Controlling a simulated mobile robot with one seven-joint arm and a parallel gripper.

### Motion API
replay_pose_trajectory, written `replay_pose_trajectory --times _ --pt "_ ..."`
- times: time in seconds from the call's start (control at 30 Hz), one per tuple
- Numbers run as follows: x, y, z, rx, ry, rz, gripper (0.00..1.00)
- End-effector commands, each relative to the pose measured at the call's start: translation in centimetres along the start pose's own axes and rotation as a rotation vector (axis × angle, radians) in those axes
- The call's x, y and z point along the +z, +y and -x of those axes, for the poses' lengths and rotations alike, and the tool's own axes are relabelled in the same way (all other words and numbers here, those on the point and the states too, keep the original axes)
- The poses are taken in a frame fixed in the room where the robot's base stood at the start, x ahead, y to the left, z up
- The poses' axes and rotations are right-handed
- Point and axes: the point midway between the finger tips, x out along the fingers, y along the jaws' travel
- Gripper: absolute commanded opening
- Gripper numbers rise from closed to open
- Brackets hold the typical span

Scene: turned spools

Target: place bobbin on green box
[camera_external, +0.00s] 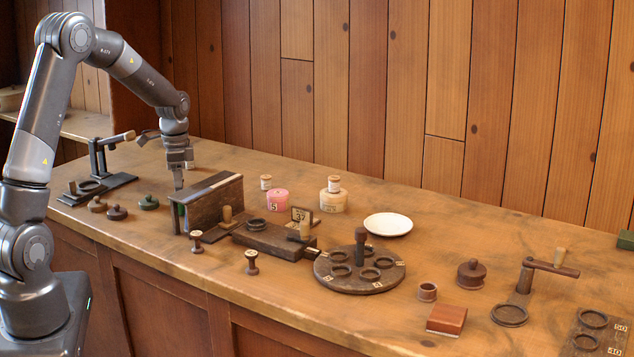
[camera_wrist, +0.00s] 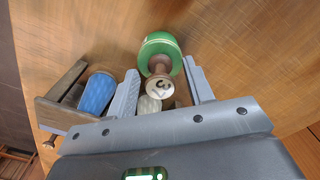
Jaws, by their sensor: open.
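My gripper (camera_wrist: 160,90) is open, with its two grey fingers spread on either side of a brown bobbin (camera_wrist: 159,67). The bobbin has a pale round end marked 3 facing the wrist camera. A round green piece (camera_wrist: 160,44) is at its far end; I cannot tell whether it is the green box or part of the bobbin. In the external view my gripper (camera_external: 179,187) points down at the left end of a dark wooden rack (camera_external: 213,202).
A blue roll (camera_wrist: 97,93) and a cream roll (camera_wrist: 148,105) are close by the fingers. A white plate (camera_external: 388,224) and a round holder (camera_external: 359,270) are farther right.

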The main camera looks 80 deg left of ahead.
Motion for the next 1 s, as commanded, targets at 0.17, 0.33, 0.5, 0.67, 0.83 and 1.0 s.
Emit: replay_pose_trajectory --times 0.17,0.33,0.5,0.67,0.83,1.0 --pt "-0.1 -0.1 2.9 -0.004 0.003 -0.001 0.48" --pt "0.0 -0.1 6.6 -0.004 0.003 0.0 0.48" --pt "-0.1 0.0 9.8 -0.003 0.002 -0.001 0.48" --pt "-0.1 0.0 11.5 -0.002 0.001 -0.001 0.48" --pt "0.0 0.0 12.0 -0.001 0.0 0.0 0.48" --pt "-0.1 0.1 12.0 -0.001 0.001 -0.001 0.48"
